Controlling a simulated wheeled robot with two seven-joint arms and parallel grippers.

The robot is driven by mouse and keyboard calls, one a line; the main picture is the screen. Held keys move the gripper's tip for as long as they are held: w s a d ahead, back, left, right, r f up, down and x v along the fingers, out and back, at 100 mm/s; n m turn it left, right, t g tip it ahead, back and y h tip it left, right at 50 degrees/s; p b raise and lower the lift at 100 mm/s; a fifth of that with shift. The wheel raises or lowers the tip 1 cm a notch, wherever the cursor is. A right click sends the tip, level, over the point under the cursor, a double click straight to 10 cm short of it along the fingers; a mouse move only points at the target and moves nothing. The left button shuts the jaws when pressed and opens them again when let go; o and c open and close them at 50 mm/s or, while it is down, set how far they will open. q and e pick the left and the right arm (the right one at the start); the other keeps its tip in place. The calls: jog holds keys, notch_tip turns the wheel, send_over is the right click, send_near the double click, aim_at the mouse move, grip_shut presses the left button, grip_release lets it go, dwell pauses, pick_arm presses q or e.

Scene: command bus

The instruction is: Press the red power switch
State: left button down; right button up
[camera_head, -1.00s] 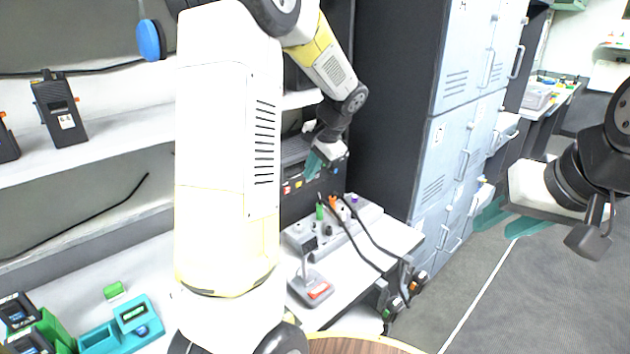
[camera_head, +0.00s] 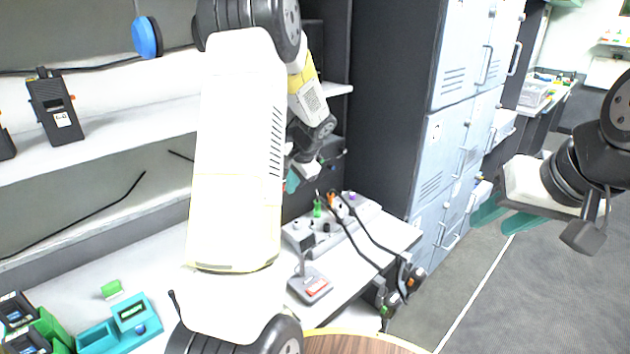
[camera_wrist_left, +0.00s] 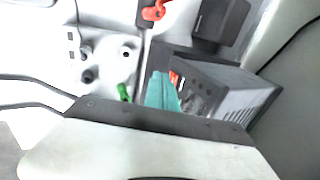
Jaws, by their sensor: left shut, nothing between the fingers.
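A dark box with a grey vented casing (camera_wrist_left: 232,95) stands at the right in the left wrist view. A small red part (camera_wrist_left: 174,78), which looks like the red switch, shows on its panel just beside my fingertips. My left gripper (camera_wrist_left: 162,92) has its teal fingers closed together and empty, in front of that panel. I cannot tell whether they touch it. In the head view my left gripper (camera_head: 292,183) is partly hidden behind my own arm, which also covers most of the box. My right gripper (camera_head: 505,216) is at the right with its teal fingers apart, empty, above the floor.
A grey panel (camera_head: 345,222) with knobs and plugged cables lies on the desk; a desk microphone base (camera_head: 312,288) is in front. Grey lockers (camera_head: 452,150) stand to the right. A teal tray (camera_head: 118,325) and a radio (camera_head: 55,108) are at the left.

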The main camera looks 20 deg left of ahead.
pick_arm(q)
jog(key=shift+w+a, duration=0.2)
jog(key=shift+a, duration=0.1)
jog(key=shift+a+r, duration=0.1)
jog(key=shift+w+a+r+h, duration=0.1)
jog(key=shift+w+a+h, duration=0.1)
jog(key=shift+a+h, duration=0.2)
jog(key=shift+r, duration=0.1)
jog(key=shift+r, duration=0.7)
jog(key=shift+d, duration=0.2)
